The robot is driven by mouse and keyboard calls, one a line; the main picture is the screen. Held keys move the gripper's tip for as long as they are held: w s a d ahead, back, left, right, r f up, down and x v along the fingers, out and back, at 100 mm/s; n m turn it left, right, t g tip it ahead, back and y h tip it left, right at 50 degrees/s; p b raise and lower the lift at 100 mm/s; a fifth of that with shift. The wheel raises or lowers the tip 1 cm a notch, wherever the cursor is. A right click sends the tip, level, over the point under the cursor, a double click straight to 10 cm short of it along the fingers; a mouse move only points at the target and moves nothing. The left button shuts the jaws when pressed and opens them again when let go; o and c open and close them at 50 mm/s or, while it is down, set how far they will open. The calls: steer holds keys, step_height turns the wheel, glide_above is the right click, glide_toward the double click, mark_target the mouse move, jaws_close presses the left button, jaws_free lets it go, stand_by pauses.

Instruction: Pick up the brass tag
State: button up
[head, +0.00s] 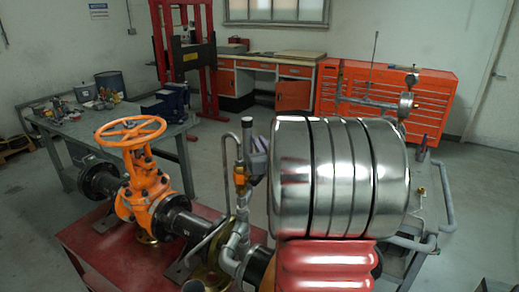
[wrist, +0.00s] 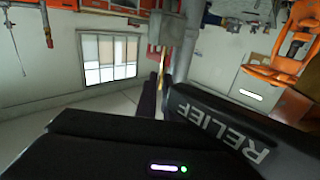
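I cannot make out the brass tag for certain in either view. In the wrist view my gripper (wrist: 159,95) shows as dark parts reaching in from the bottom, their tips close together near the middle. A dark bar with the pale word RELIEF (wrist: 222,125) lies along the right side; I cannot tell whether it is a tag or part of my gripper. A thin brass-coloured strip (wrist: 155,52) stands beyond the tips, beside a grey pipe (wrist: 184,50). In the head view a brass-coloured fitting (head: 240,177) sits on the piping left of the shiny cylinder. My gripper is not clearly visible there.
The orange gate valve (head: 140,180) with its handwheel stands on the red table (head: 105,245). A large shiny cylinder (head: 335,175) blocks the view behind it. Thin bent pipes (head: 228,150) stand close left of it. A cluttered workbench (head: 95,125) is at the left.

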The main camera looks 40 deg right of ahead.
jaws_close()
stand_by(0.6)
step_height(320, 180, up, 18)
stand_by(0.6)
steer(key=shift+d, duration=0.1)
stand_by(0.4)
steer(key=d+f+n+y, duration=0.1)
steer(key=d+f+y, duration=0.1)
steer(key=d+f, duration=0.85)
steer(key=a+n+t+y, duration=0.1)
steer(key=a+n+y, duration=0.7)
steer(key=y, duration=0.3)
steer(key=shift+a+f+t+y, duration=0.15)
steer(key=shift+a+t+y, duration=0.2)
steer(key=shift+a, duration=0.45)
